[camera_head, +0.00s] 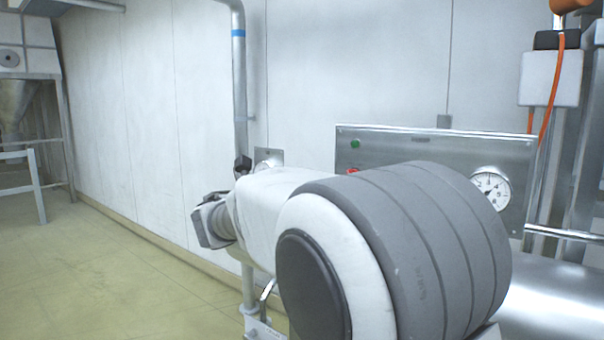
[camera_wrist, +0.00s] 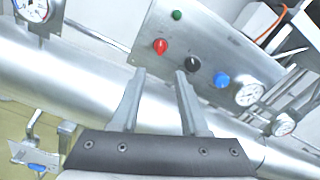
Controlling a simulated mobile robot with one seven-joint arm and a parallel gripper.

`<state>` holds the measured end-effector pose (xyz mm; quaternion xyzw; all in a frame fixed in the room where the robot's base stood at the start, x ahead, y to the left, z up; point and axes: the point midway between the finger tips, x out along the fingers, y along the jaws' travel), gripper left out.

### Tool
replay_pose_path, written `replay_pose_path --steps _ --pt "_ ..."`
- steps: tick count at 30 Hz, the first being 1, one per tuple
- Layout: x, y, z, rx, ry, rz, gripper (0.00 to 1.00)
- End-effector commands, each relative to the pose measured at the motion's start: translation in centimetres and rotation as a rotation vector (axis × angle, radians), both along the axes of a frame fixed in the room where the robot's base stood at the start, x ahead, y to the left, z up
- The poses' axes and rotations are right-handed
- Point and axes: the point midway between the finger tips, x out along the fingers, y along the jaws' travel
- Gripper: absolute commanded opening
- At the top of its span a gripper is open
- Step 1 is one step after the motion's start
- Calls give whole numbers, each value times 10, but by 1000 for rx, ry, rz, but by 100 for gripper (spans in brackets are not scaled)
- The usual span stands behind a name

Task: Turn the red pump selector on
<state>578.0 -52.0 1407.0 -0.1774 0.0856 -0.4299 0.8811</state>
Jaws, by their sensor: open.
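The red selector (camera_wrist: 160,46) is a small knob on a steel control panel (camera_wrist: 215,45) in the wrist view. Its pointer setting is too small to read. In the head view only a sliver of the red selector (camera_head: 352,170) shows above my arm on the panel (camera_head: 400,148). My gripper (camera_wrist: 160,72) is open and empty. In the wrist view its two fingertips are spread just below the red selector, apart from it as far as I can tell. In the head view my arm hides the fingers and much of the panel.
A green lamp (camera_wrist: 177,15), a black knob (camera_wrist: 193,63), a blue knob (camera_wrist: 222,80) and a gauge (camera_wrist: 249,94) share the panel. A large steel pipe (camera_wrist: 70,85) runs below it. A vertical pipe (camera_head: 239,95) stands by the wall. Floor (camera_head: 110,270) is clear at left.

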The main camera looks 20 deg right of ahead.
Motion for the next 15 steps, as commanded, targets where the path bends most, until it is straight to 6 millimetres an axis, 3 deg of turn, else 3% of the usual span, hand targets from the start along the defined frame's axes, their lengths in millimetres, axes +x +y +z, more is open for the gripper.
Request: replay_pose_path --steps 5,15 --pt "13 -18 1 -2 0 -4 45" --pt "58 -77 1 0 0 -5 45"
